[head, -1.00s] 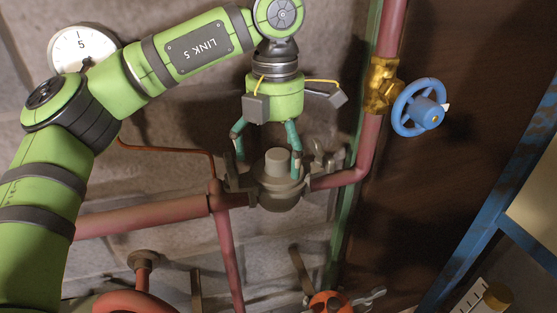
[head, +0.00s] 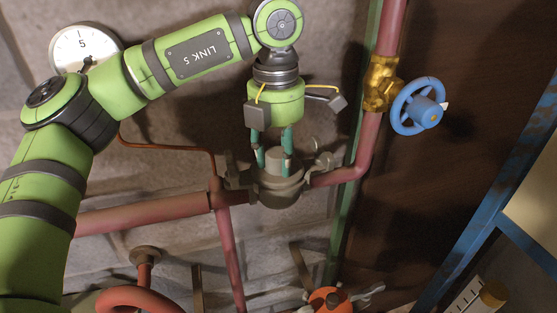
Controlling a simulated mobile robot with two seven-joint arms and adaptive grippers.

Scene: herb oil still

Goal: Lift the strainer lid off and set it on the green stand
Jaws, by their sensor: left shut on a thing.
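The strainer (head: 281,197) is a dull grey-brown body set in the red pipe line, in the middle of the head view. Its round lid (head: 291,182) sits on top, with a short knob (head: 273,158) standing up from it. My left gripper (head: 273,165) comes down from above, and its two teal fingers are shut on the knob from both sides. The lid appears seated on the body; a small gap between them cannot be told. The green stand is not recognisable in this view. My right gripper is not in view.
Brown-grey lugs (head: 324,161) flank the strainer. A green upright pipe (head: 347,215) passes behind its right side. A blue handwheel (head: 418,106) on a brass valve (head: 381,84) stands at upper right. A dial gauge (head: 82,45) is at upper left. A blue frame (head: 480,225) crosses the right side.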

